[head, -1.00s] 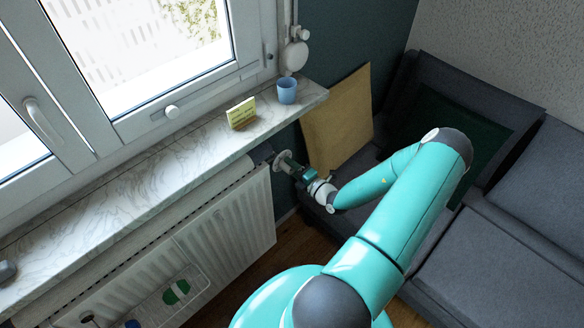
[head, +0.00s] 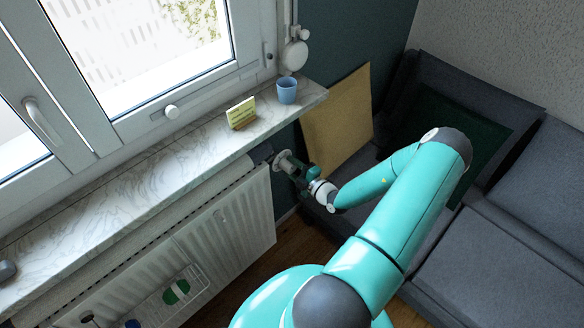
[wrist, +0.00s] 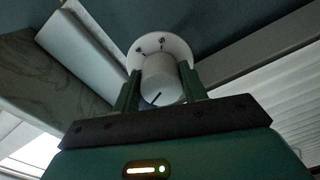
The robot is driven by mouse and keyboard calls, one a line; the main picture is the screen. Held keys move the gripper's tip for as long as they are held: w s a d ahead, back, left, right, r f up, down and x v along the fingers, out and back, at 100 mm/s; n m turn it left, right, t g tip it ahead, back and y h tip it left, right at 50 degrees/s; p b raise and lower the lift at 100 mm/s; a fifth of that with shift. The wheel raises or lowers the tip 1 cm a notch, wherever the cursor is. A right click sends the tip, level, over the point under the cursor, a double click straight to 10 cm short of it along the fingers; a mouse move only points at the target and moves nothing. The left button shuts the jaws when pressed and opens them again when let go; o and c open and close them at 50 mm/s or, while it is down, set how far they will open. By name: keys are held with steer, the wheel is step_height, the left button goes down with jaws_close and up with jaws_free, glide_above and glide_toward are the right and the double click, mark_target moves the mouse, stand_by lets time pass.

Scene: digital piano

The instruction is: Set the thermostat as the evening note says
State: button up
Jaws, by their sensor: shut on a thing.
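The thermostat knob (wrist: 161,80) is a white cylinder with a dark pointer line on its face, in front of a round white dial (wrist: 150,46) with dark marks. In the wrist view the pointer slants toward the lower left of the knob. My gripper (wrist: 160,88) has its green fingers on both sides of the knob and is shut on it. In the head view my gripper (head: 298,175) is at the radiator's upper right end, where the dial (head: 283,162) shows. The yellow note (head: 241,113) stands on the sill; its writing is too small to read.
The marble windowsill (head: 150,165) runs above the white radiator (head: 225,225). A blue cup (head: 287,90) stands near the sill's right end. A tan board (head: 340,120) leans behind my gripper, and a dark grey sofa (head: 510,250) is at right.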

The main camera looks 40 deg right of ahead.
steer(key=o, duration=1)
steer(key=shift+c, duration=0.2)
steer(key=shift+s, duration=0.15)
steer(key=s, duration=1.3)
steer(key=shift+s+d+r, duration=0.2)
steer(key=shift+s, duration=0.1)
steer(key=shift+w+r, duration=0.1)
steer(key=w+a+r+n+g+y, duration=0.35)
steer(key=a+r+n+g, duration=0.45)
steer(key=n, duration=0.7)
steer(key=w+a+r+n+g+y, duration=0.2)
steer(key=a+r+n+g+y, duration=0.3)
steer(key=a+r+n, duration=0.8)
steer(key=s+a+r+n+h, duration=0.2)
steer(key=r+n, duration=0.4)
steer(key=n, duration=0.3)
steer(key=s+a+r+n+h, duration=0.3)
steer(key=a+r+n+h, duration=0.1)
steer(key=n, duration=0.6)
steer(key=s+a+r+n+t+h, duration=0.1)
steer(key=s+a+r+n+h, duration=0.1)
steer(key=a+r+n, duration=0.3)
step_height(320, 180, up, 3)
steer(key=n+h, duration=0.1)
steer(key=n, duration=0.4)
steer(key=shift+s+r, duration=0.15)
steer(key=shift+s, duration=0.25)
